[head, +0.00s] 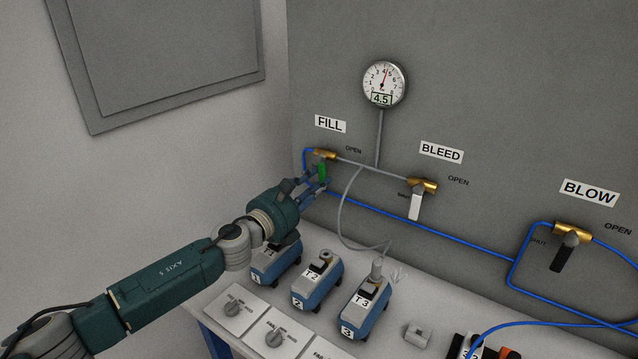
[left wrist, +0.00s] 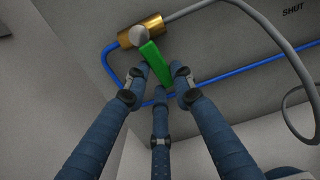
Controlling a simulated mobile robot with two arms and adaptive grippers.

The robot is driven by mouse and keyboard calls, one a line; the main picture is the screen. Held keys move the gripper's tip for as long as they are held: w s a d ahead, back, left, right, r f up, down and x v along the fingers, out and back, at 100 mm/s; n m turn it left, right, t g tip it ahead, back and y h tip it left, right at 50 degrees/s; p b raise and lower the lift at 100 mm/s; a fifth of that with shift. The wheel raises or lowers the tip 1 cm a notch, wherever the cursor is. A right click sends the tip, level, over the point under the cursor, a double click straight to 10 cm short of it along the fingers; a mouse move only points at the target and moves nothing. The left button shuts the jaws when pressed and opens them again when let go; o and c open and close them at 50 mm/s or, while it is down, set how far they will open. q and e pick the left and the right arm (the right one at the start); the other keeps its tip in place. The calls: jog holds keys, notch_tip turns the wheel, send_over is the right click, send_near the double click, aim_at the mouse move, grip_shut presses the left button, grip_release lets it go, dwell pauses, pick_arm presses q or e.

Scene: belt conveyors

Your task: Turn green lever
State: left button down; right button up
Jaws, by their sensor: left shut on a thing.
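The green lever (head: 322,172) hangs down from the brass FILL valve (head: 324,154) on the grey wall panel. In the left wrist view the green lever (left wrist: 155,62) slants down and right from the round hub of the brass valve (left wrist: 142,34). My left gripper (head: 315,183) is at the lever, its blue fingers shut around the lower part. In the left wrist view the fingers of the left gripper (left wrist: 163,80) close in on the lever's lower end from both sides and below. My right gripper is not in view.
To the right are the BLEED valve with a white lever (head: 415,205) and the BLOW valve with a black lever (head: 564,252). A gauge (head: 384,84) reads 4.5. Blue units T2 (head: 317,285) and T3 (head: 366,300) stand on the bench below. A grey hose (head: 343,210) hangs close to the gripper.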

pick_arm(q)
jog(key=shift+w+a+m, duration=0.2)
jog(key=shift+a+m, duration=0.15)
jog(key=shift+m, duration=0.35)
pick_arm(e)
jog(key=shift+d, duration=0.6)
pick_arm(q)
jog(key=c, duration=1.4)
grip_release()
jog(key=shift+c, duration=0.2)
jog(key=v, duration=1.2)
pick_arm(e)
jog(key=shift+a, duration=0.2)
